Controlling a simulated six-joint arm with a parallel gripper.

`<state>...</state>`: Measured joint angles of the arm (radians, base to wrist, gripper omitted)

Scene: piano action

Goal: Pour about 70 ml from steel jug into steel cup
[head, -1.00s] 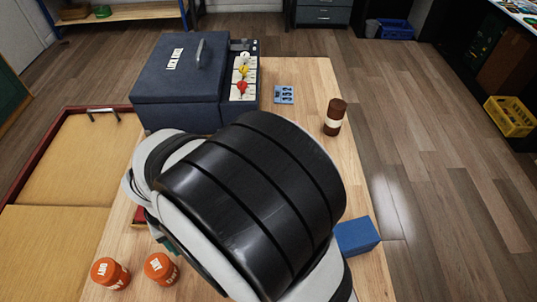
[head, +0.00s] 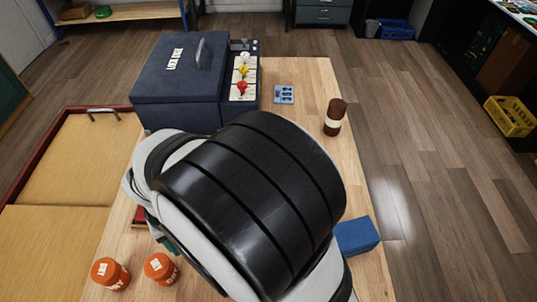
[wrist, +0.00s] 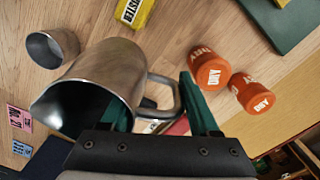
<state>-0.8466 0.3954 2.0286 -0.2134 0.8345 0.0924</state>
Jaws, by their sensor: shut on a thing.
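The steel jug (wrist: 130,68) fills the left middle of the wrist view, its dark open mouth towards the lower left. My gripper (wrist: 160,105), with green fingers, is shut on the jug's handle. No liquid can be made out inside the jug. The steel cup (wrist: 66,44) stands on the wooden table at the upper left of the wrist view, beside the jug and apart from it in the picture. I cannot tell the jug's exact tilt or height.
Two orange jars labelled DRY (head: 160,268) stand at the table's near left. A blue block (head: 357,236) and a brown jar (head: 334,117) are on the right. A large dark blue case (head: 175,85) stands at the back. A yellow block (wrist: 134,12) lies near the cup.

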